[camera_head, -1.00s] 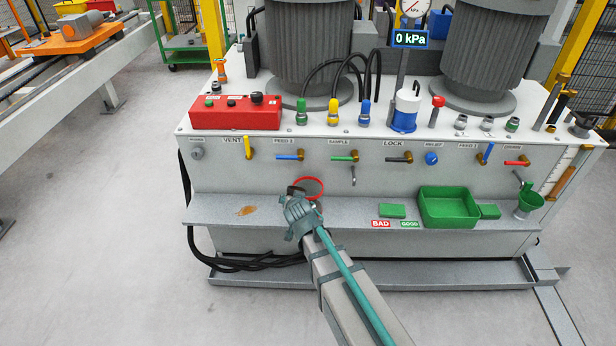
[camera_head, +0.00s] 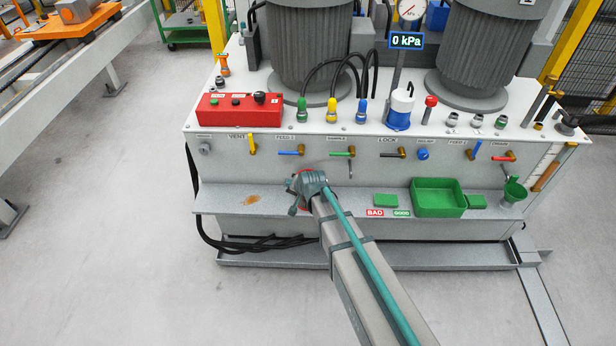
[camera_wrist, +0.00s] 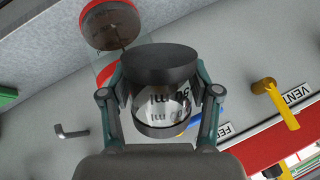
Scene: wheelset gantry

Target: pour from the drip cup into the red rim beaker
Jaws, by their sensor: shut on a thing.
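My gripper (camera_head: 303,190) is over the front shelf of the machine. In the wrist view its two fingers (camera_wrist: 160,98) are shut on the sides of a clear cup (camera_wrist: 160,122) with dark ends and upside-down "ml" markings, the drip cup. The red rim beaker (camera_wrist: 110,22) is at the upper left there, apart in the picture from the held cup, with a see-through body partly behind the cup and finger. The cup's contents and exact tilt are unclear.
The grey shelf (camera_head: 345,205) carries a green tray (camera_head: 438,198), a green block (camera_head: 386,200) and a brown stain (camera_head: 252,200). Valve handles, including the yellow VENT handle (camera_wrist: 282,103), stick out from the panel above.

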